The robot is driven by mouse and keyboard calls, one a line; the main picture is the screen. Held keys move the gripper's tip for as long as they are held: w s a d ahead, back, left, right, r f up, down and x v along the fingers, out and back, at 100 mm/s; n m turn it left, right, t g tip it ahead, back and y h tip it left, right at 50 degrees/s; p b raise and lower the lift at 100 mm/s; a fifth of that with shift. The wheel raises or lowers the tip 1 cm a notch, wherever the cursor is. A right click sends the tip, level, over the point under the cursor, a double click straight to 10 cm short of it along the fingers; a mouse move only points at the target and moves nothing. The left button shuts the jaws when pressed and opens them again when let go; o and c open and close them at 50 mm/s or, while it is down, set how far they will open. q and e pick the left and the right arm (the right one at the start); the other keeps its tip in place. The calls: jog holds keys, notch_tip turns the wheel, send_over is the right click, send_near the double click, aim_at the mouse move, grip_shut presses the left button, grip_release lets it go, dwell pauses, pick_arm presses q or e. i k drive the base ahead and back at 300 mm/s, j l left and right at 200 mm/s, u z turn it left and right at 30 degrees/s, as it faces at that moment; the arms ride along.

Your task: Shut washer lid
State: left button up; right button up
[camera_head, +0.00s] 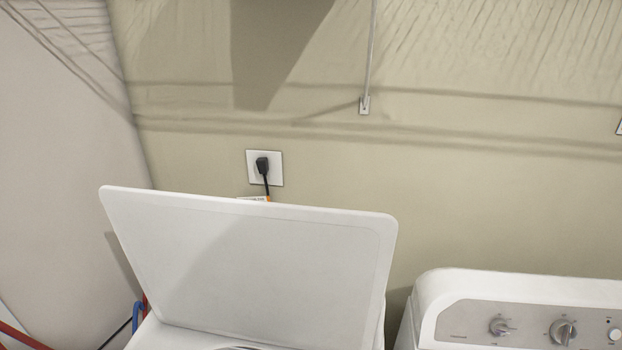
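The white washer lid (270,268) stands raised and open, leaning back toward the wall. It fills the lower left middle of the head view. Below it a strip of the white washer top (160,337) shows, with a small part of the tub opening's rim (238,348) at the bottom edge. The rest of the washer is cut off by the frame. Neither of my grippers shows in this view, so their state and distance from the lid are not visible.
A second white machine (440,289) with a grey knob panel (540,326) stands at the right. A wall outlet (278,168) with a black plug is behind the lid. Red and blue hoses (136,316) run at the lower left. Beige walls close off the back and left.

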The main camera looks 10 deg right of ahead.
aim_at(295, 276)
jog(key=i+j+z, duration=0.7)
jog(key=j, duration=0.25)
jog(key=i, duration=0.1)
